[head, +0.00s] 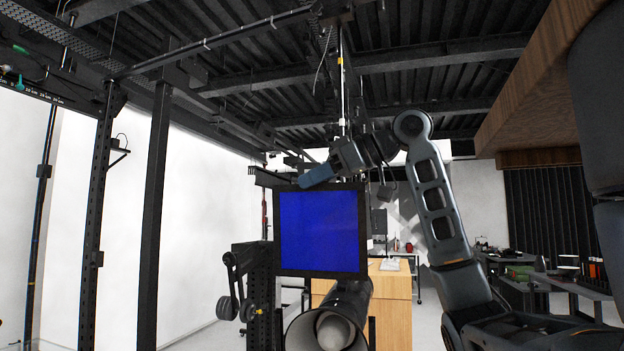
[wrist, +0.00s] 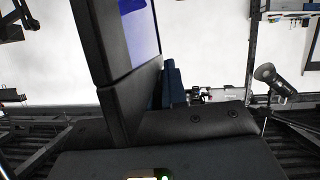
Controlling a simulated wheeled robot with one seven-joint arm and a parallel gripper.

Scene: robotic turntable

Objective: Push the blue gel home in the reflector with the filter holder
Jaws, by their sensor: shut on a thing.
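The blue gel (head: 320,230) is a flat blue sheet in a square black filter holder (head: 281,263), upright and facing the head camera. My gripper (head: 318,178) is shut on the holder's top edge, reaching in from the right. In the wrist view, the holder (wrist: 100,42) rises beside a blue finger (wrist: 171,85), with a strip of the blue gel (wrist: 143,22) showing. The reflector (head: 297,332) is a dark round bowl below the holder, with a pale bulb (head: 333,329) inside. The picture's bottom edge cuts it off. I cannot tell whether holder and reflector touch.
A wooden cabinet (head: 394,304) stands behind the reflector. A black post with an arm and weights (head: 237,300) is close on the left. Dark workbenches (head: 550,285) are at the right. A rail and pole (head: 341,85) hang above my gripper.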

